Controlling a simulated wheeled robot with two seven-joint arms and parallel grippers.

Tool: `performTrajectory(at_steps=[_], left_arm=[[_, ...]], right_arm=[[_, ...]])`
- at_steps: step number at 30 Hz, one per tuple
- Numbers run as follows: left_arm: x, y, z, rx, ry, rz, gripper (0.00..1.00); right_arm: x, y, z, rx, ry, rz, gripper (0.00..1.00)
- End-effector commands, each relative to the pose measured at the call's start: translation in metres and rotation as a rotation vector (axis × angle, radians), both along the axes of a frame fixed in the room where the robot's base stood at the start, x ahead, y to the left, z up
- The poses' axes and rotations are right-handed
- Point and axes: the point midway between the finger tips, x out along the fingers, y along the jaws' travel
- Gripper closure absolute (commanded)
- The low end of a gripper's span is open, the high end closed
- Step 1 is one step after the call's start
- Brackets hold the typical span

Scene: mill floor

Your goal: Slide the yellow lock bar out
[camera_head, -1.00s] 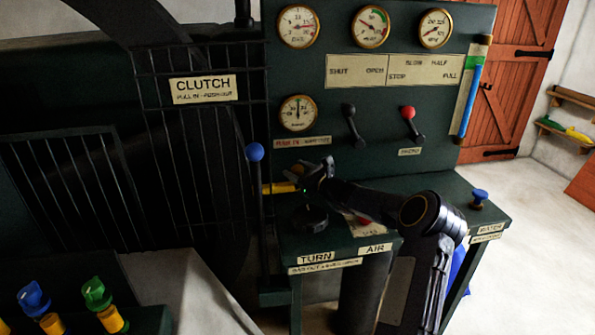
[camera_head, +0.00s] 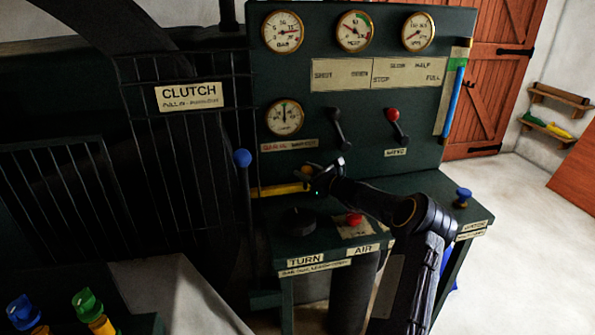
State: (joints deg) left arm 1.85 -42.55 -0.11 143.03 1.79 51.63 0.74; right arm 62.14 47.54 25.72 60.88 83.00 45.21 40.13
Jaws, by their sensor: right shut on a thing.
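The yellow lock bar (camera_head: 279,190) lies level along the foot of the dark green panel, just right of the blue-knobbed lever (camera_head: 242,158). Its left end is close to the lever's shaft; I cannot tell whether it passes behind it. My right gripper (camera_head: 311,176) is shut on the bar's right end, where a small yellow knob shows between the dark fingers. The fingers partly hide that end. My left gripper is not in view.
A black round knob (camera_head: 298,219) and a red button (camera_head: 354,218) sit on the ledge below the bar. Black-handled (camera_head: 336,128) and red-knobbed (camera_head: 395,127) levers stand on the panel above. A blue knob (camera_head: 463,196) is at the right. Bare floor lies beyond the ledge.

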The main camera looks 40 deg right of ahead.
Motion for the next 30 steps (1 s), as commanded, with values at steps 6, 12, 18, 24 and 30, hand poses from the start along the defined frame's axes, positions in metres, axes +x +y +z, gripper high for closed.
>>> performTrajectory(at_steps=[6,12,18,24,30], left_arm=[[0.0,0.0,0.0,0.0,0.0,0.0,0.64],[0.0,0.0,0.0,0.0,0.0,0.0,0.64],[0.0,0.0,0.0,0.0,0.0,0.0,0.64],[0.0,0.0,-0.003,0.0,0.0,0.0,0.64],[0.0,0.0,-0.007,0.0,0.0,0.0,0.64]], right_arm=[[-0.002,-0.005,0.001,-0.004,0.0,-0.01,1.0],[-0.002,-0.004,0.001,-0.003,0.0,-0.009,0.43],[-0.001,-0.003,0.0,-0.002,0.0,-0.006,0.43],[-0.02,-0.006,0.0,-0.004,0.001,-0.009,0.43],[-0.055,-0.009,0.0,-0.004,0.001,-0.01,0.43]])
